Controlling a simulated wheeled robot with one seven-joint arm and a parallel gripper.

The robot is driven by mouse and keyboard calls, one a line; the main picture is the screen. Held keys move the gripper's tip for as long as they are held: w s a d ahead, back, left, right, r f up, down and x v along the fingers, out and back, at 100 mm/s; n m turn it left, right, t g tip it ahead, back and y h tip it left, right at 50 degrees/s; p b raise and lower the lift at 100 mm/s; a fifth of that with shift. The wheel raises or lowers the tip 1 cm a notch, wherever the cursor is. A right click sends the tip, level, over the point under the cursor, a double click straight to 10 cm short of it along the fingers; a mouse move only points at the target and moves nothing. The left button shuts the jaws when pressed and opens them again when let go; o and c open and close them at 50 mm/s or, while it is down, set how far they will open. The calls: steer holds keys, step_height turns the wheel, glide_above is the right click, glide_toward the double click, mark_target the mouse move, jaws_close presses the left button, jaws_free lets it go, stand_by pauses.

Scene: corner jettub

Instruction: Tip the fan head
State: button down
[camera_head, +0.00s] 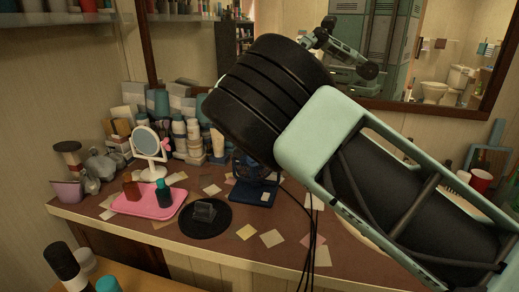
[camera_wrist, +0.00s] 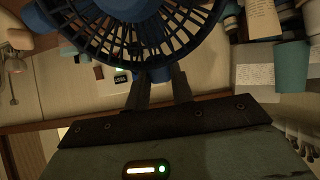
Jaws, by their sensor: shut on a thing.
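The fan is dark blue. Its base (camera_head: 254,193) stands on the vanity counter in the head view, and part of its caged head (camera_head: 243,168) shows just under my arm. In the wrist view the round fan head (camera_wrist: 130,30) with its open grille fills the top middle. My gripper (camera_wrist: 160,78) has its two dark fingers at the lower rim of the fan head and is shut on it. The exact contact is dim. In the head view my arm hides the gripper and the upper part of the fan.
The counter (camera_head: 226,240) is strewn with paper notes. A pink tray (camera_head: 150,212) with bottles, a round black mat (camera_head: 188,228) and a small white mirror (camera_head: 147,142) are left of the fan. Bottles and boxes crowd behind. A red cup (camera_head: 480,181) stands at right.

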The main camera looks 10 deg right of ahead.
steer(key=shift+s+a+f+t+h+b, duration=0.1)
steer(key=shift+s+a+t+h+b, duration=0.3)
steer(key=shift+b, duration=1.4)
steer(key=shift+s+a+r+t+h+b, duration=0.15)
steer(key=shift+s+t+b, duration=0.55)
steer(key=shift+b, duration=1.1)
steer(key=shift+s+a+f+t+h+b, duration=0.25)
steer(key=shift+t+b, duration=0.45)
steer(key=shift+b, duration=1.1)
steer(key=shift+s+a+r+b, duration=0.1)
steer(key=shift+s+r+b, duration=0.15)
steer(key=shift+s+b, duration=0.7)
steer(key=shift+w, duration=0.25)
steer(key=shift+f, duration=0.15)
steer(key=c, duration=1.2)
jaws_free()
steer(key=shift+r, duration=0.2)
steer(key=shift+s+a+r, duration=0.1)
steer(key=v, duration=0.7)
steer(key=shift+b, duration=0.3)
